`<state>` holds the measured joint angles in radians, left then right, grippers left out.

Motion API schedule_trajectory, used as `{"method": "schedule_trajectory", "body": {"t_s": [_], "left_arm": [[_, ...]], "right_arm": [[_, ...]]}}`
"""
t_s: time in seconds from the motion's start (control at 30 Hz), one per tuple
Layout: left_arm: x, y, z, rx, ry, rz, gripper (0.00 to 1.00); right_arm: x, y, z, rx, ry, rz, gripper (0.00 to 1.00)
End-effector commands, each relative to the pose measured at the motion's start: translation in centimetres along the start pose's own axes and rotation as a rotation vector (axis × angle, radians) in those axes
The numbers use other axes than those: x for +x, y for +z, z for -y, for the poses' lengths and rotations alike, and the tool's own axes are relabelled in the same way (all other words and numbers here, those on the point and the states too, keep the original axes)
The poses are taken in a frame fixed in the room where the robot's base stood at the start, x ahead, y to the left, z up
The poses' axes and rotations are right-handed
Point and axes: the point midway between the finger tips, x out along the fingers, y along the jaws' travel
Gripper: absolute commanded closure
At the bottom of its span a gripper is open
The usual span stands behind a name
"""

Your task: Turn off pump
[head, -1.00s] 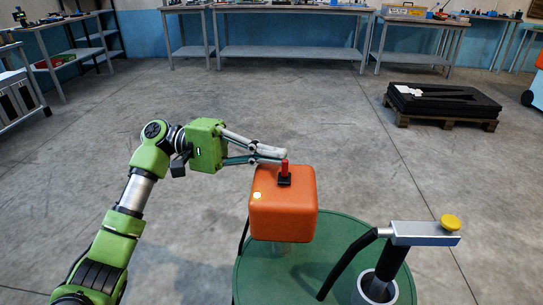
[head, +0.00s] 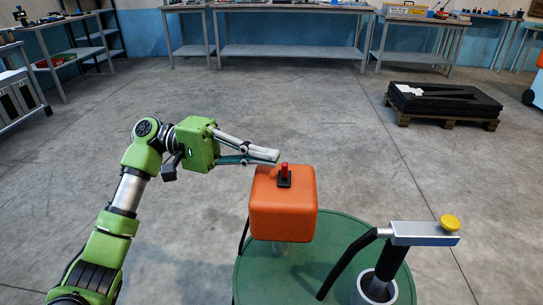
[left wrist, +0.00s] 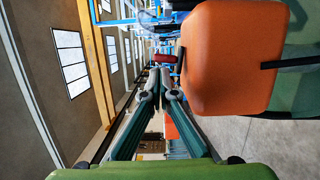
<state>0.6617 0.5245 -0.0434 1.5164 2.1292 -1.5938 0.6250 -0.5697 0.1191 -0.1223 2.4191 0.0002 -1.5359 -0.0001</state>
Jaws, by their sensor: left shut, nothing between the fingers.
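The orange pump box (head: 283,208) stands on a post above a round green drum top (head: 262,280). A red toggle switch (head: 284,170) with a dark base sits on top of the box. No light shows on the box's front. My left gripper (head: 275,155) is shut and empty, its tips just behind and above the switch, slightly left of it. In the left wrist view the orange box (left wrist: 222,60) is at the right, with the red switch (left wrist: 166,58) close beyond the fingertips (left wrist: 158,75). Whether they touch is unclear. My right gripper is not in view.
A grey fixture (head: 425,234) with a yellow knob (head: 450,223) and a black hose (head: 345,264) stands on the drum's right side. A pallet with a black load (head: 443,98) lies on the floor behind. Open floor surrounds the drum.

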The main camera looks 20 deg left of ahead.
Motion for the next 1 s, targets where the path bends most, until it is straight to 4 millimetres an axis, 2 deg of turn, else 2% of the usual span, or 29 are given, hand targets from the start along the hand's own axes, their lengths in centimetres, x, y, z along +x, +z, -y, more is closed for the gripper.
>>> {"method": "schedule_trajectory", "body": {"t_s": [0.3, 0.5, 0.67, 1.0], "left_arm": [[-6.9, -0.1, 0.0, -0.002, -0.001, -0.004, 1.0], [-9.7, -0.1, 0.0, -0.001, -0.002, -0.004, 1.0], [-10.5, 0.0, 0.0, 0.001, -0.001, -0.001, 1.0], [-10.5, 0.0, 0.0, 0.001, -0.001, -0.001, 1.0]], "right_arm": [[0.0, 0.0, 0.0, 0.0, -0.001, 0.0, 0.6], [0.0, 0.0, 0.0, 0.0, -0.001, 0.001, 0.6], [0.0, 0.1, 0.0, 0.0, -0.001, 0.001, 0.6], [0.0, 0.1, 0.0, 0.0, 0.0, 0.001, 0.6]]}}
